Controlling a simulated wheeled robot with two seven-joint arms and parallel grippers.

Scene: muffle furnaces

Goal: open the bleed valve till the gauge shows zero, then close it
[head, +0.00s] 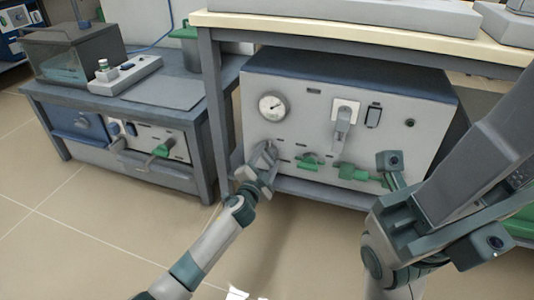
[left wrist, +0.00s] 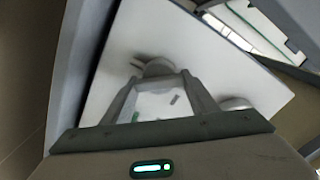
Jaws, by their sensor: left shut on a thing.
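A grey box panel (head: 290,128) under the bench carries a round white dial gauge (head: 272,106). Its needle is too small to read. My left gripper (head: 268,160) is at the panel's lower left, below the gauge, with its fingers closed on a small grey knob there. The knob (left wrist: 157,67) shows between the fingertips in the left wrist view. The fingers hide much of it in the head view, so I cannot tell how far it is turned.
Two green handles, one in the middle (head: 311,160) and one further right (head: 352,173), stick out right of my left gripper. A grey lever (head: 342,126) sits above them. A bench leg (head: 217,125) stands close on the left.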

